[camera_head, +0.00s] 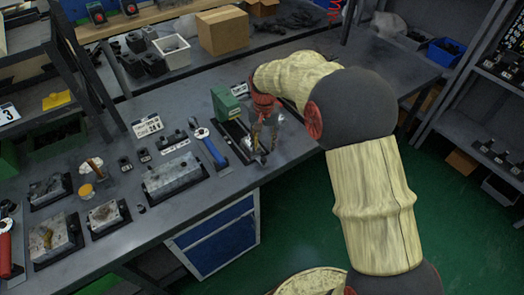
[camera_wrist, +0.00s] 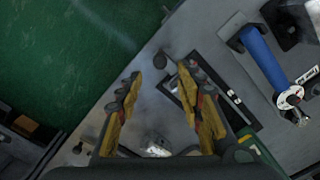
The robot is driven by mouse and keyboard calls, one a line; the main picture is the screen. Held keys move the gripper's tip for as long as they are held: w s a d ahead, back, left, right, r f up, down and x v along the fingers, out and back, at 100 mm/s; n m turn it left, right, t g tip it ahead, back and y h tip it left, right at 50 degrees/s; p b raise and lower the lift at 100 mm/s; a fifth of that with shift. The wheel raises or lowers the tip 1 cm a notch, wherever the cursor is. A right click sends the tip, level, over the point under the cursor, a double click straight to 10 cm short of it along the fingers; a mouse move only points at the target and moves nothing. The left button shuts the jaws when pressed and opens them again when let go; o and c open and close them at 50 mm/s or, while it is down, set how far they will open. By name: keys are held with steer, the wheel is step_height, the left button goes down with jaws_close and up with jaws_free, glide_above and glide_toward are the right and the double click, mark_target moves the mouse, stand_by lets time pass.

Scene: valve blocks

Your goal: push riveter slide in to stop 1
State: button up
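The riveter shows in the head view as a green block (camera_head: 224,103) at the back end of a black rail base (camera_head: 233,140) on the workbench. My gripper (camera_head: 262,148) hangs over the front right part of this base and hides some of it. In the wrist view my gripper (camera_wrist: 157,76) has its two yellow-padded fingers spread, with nothing seen held between them. The black rail (camera_wrist: 234,97) with pale slots lies just right of the right finger, and a bit of green (camera_wrist: 247,143) shows below it. A dark round knob (camera_wrist: 159,60) lies just beyond the fingertips. I cannot tell the slide's exact position.
A blue-handled tool (camera_head: 214,151) lies left of the riveter. Metal blocks (camera_head: 174,176) on black plates stand farther left. A cardboard box (camera_head: 222,31) and a white bin (camera_head: 172,52) stand behind. The bench's front edge is close to my gripper, with green floor (camera_head: 300,222) beyond.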

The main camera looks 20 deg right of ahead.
mark_target(264, 159)
steer(key=shift+f+b, duration=1.25)
steer(key=shift+f, duration=2.6)
steer(key=c, duration=0.3)
jaws_close()
